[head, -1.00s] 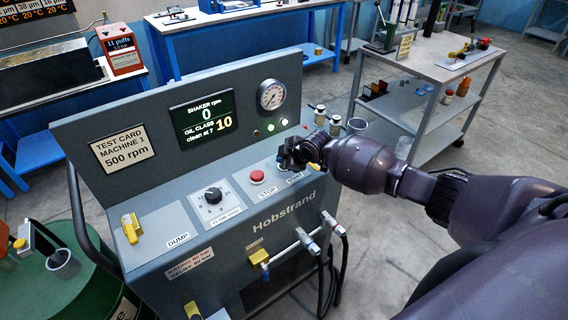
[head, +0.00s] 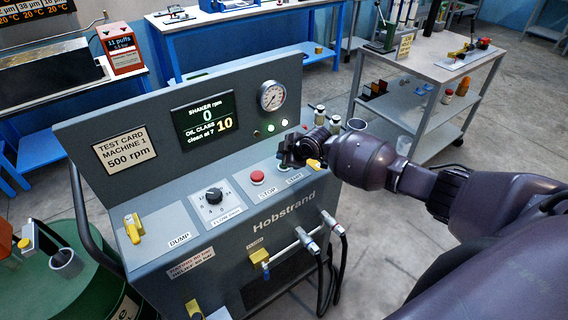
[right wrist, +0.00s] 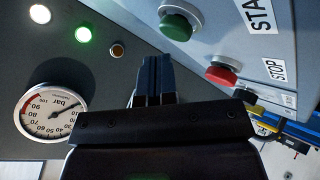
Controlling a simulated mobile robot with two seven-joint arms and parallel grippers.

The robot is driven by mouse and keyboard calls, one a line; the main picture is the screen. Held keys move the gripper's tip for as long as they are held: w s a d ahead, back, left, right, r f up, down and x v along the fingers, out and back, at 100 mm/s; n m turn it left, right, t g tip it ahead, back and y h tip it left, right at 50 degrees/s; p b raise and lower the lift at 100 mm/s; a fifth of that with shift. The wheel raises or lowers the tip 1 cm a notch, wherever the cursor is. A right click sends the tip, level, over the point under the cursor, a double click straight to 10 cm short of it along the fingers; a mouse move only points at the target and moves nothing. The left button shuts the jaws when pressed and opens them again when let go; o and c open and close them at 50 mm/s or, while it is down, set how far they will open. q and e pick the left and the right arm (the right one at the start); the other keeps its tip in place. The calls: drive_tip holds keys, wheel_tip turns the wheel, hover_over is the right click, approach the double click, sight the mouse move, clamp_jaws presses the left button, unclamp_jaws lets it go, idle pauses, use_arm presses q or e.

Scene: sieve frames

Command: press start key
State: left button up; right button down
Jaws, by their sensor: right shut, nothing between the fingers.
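The green start key (right wrist: 180,22) shows in the right wrist view beside the START label (right wrist: 262,14). The red stop key (right wrist: 222,72) is below it there, and also shows on the sloping panel in the head view (head: 257,177). My right gripper (head: 284,156) is shut and empty over the right part of the panel. Its fingers (right wrist: 153,72) are together, to the left of the green key in the wrist view and apart from it. In the head view my gripper hides most or all of the start key. My left gripper is out of view.
The machine's upright panel carries a display (head: 205,117) reading 0 rpm and oil class 10, and a gauge (head: 271,95). A flow knob (head: 213,195) and yellow dump lever (head: 133,228) stand left of the stop key. A grey trolley (head: 440,68) stands behind right.

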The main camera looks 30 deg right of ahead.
drive_tip(key=shift+r+p, duration=2.05)
drive_tip(key=shift+r, duration=0.5)
